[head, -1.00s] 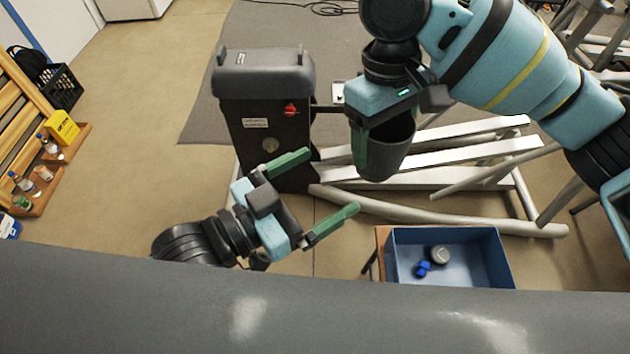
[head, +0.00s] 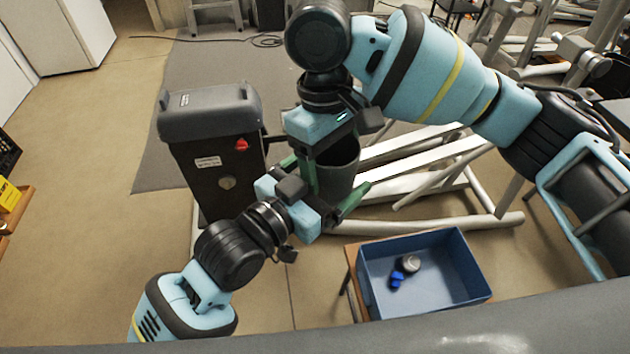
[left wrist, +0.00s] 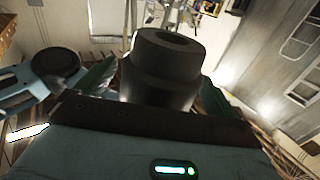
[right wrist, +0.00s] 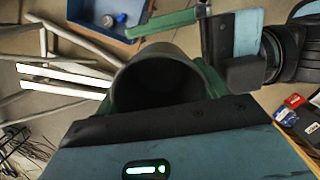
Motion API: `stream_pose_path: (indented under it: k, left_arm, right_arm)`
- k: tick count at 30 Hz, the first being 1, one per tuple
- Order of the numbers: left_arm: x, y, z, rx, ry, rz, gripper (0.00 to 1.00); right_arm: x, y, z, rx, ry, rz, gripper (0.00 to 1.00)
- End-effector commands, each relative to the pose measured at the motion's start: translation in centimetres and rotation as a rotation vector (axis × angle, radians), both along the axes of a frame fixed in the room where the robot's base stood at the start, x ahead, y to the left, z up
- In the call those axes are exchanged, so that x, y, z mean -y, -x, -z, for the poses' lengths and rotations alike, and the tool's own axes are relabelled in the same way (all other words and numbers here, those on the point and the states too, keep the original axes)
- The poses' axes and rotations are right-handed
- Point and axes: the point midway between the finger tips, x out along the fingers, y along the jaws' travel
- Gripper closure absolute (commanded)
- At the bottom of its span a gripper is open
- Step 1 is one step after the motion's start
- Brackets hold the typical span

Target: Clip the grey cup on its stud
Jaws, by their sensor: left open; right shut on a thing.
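The grey cup (head: 340,172) hangs in my right gripper (head: 322,160), which is shut on it; its dark open mouth shows in the right wrist view (right wrist: 160,78). My left gripper (head: 328,176) is open, with its green fingers on either side of the cup. In the left wrist view the cup (left wrist: 165,70) stands between those fingers; I cannot tell whether they touch it. The dark console (head: 225,165) stands left of the cup, with a short bar running right from it behind my right gripper. I cannot make out the stud.
A blue bin (head: 440,285) on a wooden stand holds a grey round part (head: 411,263) and a blue piece (head: 397,280). White and grey frame rails (head: 420,155) lie behind and right of the cup. A yellow box (head: 8,195) is at the left edge.

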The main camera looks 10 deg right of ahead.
Motion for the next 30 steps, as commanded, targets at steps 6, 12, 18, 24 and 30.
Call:
stream_pose_path:
  k: [6,12,18,24,30]
  left_arm:
    - [0.23,-0.18,-0.03,0.001,0.0,0.0,0.05]
    - [0.21,-0.17,-0.03,0.001,0.0,0.0,0.16]
    - [0.2,-0.17,-0.02,0.001,-0.001,0.0,0.42]
    - [0.19,-0.16,-0.05,0.001,0.0,0.0,0.54]
    - [0.21,-0.17,-0.04,0.001,0.0,0.0,0.54]
  right_arm:
    - [-0.01,0.0,-0.02,0.0,0.0,0.0,0.51]
    - [-0.01,0.0,-0.02,0.0,0.0,0.0,0.51]
    - [-0.01,0.0,-0.02,0.0,0.0,0.0,0.51]
    - [0.0,0.0,-0.02,0.0,0.0,0.0,0.15]
    - [-0.1,0.07,-0.01,0.0,-0.002,-0.003,0.02]
